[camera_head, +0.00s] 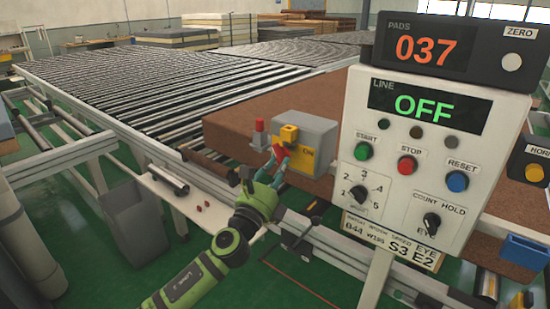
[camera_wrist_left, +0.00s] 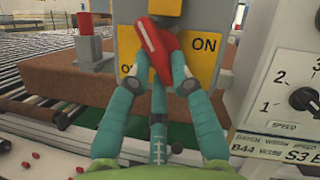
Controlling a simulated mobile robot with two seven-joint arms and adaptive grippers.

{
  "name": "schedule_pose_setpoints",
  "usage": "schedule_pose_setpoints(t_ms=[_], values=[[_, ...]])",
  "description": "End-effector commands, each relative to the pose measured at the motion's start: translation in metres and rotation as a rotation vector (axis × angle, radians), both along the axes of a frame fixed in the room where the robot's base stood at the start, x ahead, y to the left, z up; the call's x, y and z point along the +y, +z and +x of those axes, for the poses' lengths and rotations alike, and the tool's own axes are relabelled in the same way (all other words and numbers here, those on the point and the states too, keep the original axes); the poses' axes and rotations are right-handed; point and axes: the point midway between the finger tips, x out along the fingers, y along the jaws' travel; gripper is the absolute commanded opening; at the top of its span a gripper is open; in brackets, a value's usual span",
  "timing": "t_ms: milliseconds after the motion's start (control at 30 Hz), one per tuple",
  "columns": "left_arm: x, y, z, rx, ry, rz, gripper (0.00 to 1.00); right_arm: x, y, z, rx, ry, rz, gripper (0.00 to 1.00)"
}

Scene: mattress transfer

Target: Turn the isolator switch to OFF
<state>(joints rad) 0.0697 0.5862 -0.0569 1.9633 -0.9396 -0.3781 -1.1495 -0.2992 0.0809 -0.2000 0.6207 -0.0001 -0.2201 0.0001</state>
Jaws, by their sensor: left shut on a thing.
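The isolator switch is a grey box (camera_head: 318,138) with a yellow plate (camera_head: 301,159) in the head view. Its red handle (camera_head: 280,152) also shows in the wrist view (camera_wrist_left: 152,45), with its upper end leaning left. On the yellow plate in the wrist view (camera_wrist_left: 205,62), ON reads at the right and a partly hidden label starting with O is at the lower left. My left gripper (camera_head: 278,162) is shut on the red handle, its teal fingers on both sides of it in the wrist view (camera_wrist_left: 160,80). My right gripper is in neither view.
A white control panel (camera_head: 385,215) reading LINE OFF stands close at the right, under a PADS 037 display (camera_head: 420,48). A red button post (camera_head: 259,135) is left of the box. Brown mattress (camera_head: 225,127) and roller conveyor (camera_head: 180,85) lie behind. A grey bin (camera_head: 137,225) stands left.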

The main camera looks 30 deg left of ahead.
Motion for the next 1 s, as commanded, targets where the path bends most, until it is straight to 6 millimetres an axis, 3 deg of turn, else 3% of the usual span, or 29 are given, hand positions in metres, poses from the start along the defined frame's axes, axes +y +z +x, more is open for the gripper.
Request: schedule_pose_setpoints(t_ms=[33, 1000], values=[[-0.001, 0.01, 0.0, -0.003, 0.002, -0.049, 0.0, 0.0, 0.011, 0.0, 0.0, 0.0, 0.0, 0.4], [-0.013, 0.024, -0.001, 0.059, -0.004, -0.9, 0.0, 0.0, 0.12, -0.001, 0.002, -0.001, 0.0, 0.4]])
